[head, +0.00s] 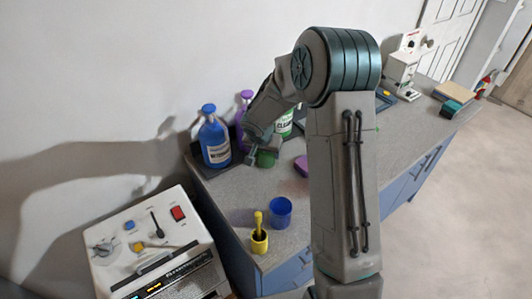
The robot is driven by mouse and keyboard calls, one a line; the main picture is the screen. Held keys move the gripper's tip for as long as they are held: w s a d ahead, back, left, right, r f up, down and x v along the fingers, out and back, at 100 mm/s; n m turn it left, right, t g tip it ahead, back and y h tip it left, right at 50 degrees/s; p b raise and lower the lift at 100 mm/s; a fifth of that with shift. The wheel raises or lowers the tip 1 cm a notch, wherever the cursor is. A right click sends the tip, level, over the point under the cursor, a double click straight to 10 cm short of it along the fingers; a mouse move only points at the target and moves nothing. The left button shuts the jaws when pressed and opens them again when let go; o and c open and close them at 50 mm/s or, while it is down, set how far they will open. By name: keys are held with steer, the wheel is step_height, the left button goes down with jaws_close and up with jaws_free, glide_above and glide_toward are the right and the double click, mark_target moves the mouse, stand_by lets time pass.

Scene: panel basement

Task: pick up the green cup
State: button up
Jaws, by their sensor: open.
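The green cup (267,159) stands on the grey counter, in front of the bottles. It is small in the head view and partly hidden by my arm's end. My gripper (254,158) is open at the left side of the cup, pointing down toward the counter. I cannot tell whether a finger touches the cup or whether the cup lies between the fingers.
A blue bottle (214,140), a purple bottle (241,121) and a green-labelled bottle (285,124) stand behind the cup. A purple object (301,166) lies right. A white control panel (150,240) is at lower left.

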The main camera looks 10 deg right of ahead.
steer(key=shift+w+d, duration=0.35)
steer(key=shift+w, duration=0.2)
steer(key=shift+f, duration=0.55)
steer(key=shift+c, duration=0.2)
steer(key=c, duration=0.7)
